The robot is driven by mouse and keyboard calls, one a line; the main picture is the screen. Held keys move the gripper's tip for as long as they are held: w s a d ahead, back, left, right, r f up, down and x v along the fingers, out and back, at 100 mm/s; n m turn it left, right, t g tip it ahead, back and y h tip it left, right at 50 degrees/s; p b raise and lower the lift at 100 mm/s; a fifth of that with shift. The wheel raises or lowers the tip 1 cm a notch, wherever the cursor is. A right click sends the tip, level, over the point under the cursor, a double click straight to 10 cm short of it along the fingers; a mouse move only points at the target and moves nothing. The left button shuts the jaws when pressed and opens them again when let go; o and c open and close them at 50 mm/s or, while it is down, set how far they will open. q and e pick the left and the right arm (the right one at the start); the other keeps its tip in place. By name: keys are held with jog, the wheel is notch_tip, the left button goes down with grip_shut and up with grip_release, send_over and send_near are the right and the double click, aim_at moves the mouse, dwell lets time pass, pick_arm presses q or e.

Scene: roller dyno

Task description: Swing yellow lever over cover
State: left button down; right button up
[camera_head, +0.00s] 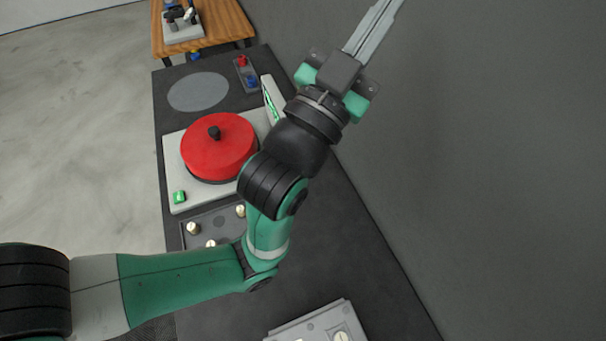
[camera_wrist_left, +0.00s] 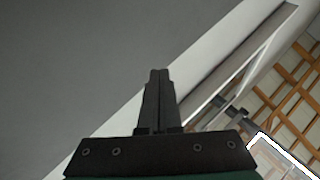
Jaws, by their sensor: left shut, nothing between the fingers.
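A round red cover (camera_head: 205,155) with a black knob sits on a pale base unit (camera_head: 177,200) with a green button. I cannot make out a yellow lever; my arm hides part of the area right of the cover. My left gripper (camera_head: 385,10) is up and to the right of the cover, well away from it, with its fingers shut and empty. In the left wrist view the closed fingers (camera_wrist_left: 158,75) point towards a grey wall and the upper room. My right gripper is not in view.
The dark bench (camera_head: 330,260) carries a panel with red and blue knobs (camera_head: 246,74), a grey disc (camera_head: 198,92), a tray with brass-coloured pegs (camera_head: 210,228) and a grey box (camera_head: 312,325). A wooden table (camera_head: 215,22) stands beyond. A grey wall (camera_head: 500,150) lies right.

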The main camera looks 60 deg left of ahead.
pick_arm(q)
jog(key=s+a+f+m+g+y+b, duration=0.1)
jog(key=a+f+m+g+y+b, duration=0.2)
jog(key=f, duration=1)
jog(key=s+a+f+m+g+y, duration=0.1)
jog(key=a+f+g, duration=0.25)
jog(key=f, duration=0.95)
jog(key=s+a+f+m+g+b, duration=0.1)
jog(key=s+f+m+g, duration=0.15)
jog(key=s+f, duration=0.45)
jog(key=s+a+f+m+g+b, duration=0.1)
jog(key=s+a+f+m+b, duration=0.15)
jog(key=f, duration=0.75)
jog(key=w+a+p, duration=0.1)
jog(key=w+a, duration=0.2)
jog(key=a, duration=0.5)
jog(key=shift+w+m+y+p, duration=0.2)
jog(key=shift+m+y+p, duration=0.15)
jog(key=shift+m+y, duration=0.05)
